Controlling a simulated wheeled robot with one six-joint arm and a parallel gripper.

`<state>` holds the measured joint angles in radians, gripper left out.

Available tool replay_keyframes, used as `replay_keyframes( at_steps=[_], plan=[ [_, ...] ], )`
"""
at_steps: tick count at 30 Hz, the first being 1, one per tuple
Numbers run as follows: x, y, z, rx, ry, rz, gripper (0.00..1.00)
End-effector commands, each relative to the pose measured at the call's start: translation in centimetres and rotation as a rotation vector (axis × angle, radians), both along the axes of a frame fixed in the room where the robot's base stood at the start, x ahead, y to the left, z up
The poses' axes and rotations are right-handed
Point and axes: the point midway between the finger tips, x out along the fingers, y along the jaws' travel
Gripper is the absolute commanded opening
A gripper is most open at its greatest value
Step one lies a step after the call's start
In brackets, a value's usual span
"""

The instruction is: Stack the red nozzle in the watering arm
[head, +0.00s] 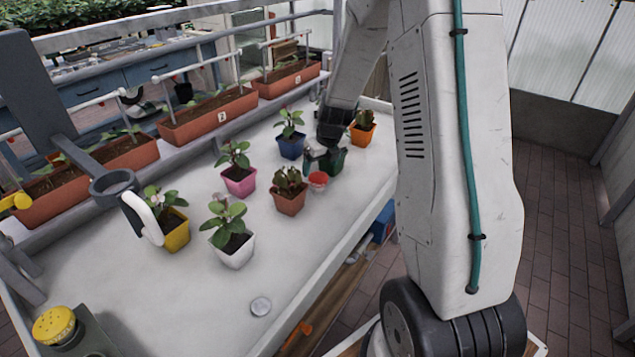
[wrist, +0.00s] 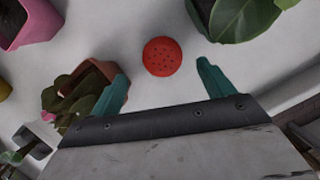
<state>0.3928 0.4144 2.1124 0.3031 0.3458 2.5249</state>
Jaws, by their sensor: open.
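The red nozzle (head: 318,180) is a small round piece with a dotted face. It lies on the white table between the orange-brown pot and the dark green pot, and in the wrist view the nozzle (wrist: 163,57) faces up, near the fingertips. My gripper (wrist: 162,70) is open, with its teal fingers apart on either side of the nozzle's line; I cannot tell its height above the table. In the head view my gripper (head: 318,152) is partly hidden. A grey arm ending in an open ring (head: 113,183), apparently the watering arm, reaches over the table's left side.
The orange-brown pot (head: 291,200) and dark green pot (head: 333,163) stand close beside the nozzle. Pink (head: 238,183), white (head: 235,250), yellow (head: 177,235) and blue (head: 291,148) pots stand on the table. A yellow-topped piece (head: 55,325) is at front left. The table's front middle is mostly clear.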

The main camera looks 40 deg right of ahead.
Motion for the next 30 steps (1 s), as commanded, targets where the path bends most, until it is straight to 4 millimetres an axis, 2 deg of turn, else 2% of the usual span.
replay_keyframes(
  at_steps=[10, 13, 20, 25, 30],
  plan=[
    [1.1, 0.0, -4.7, 0.0, 0.003, 0.003, 0.81],
    [1.3, 0.0, -5.3, 0.0, 0.002, 0.003, 0.81],
    [1.4, 0.0, -5.4, -0.001, 0.0, 0.004, 0.81],
    [1.3, 0.0, -5.4, -0.001, 0.001, 0.004, 0.34],
    [1.4, 0.0, -5.3, -0.001, 0.001, 0.004, 0.29]
  ],
)
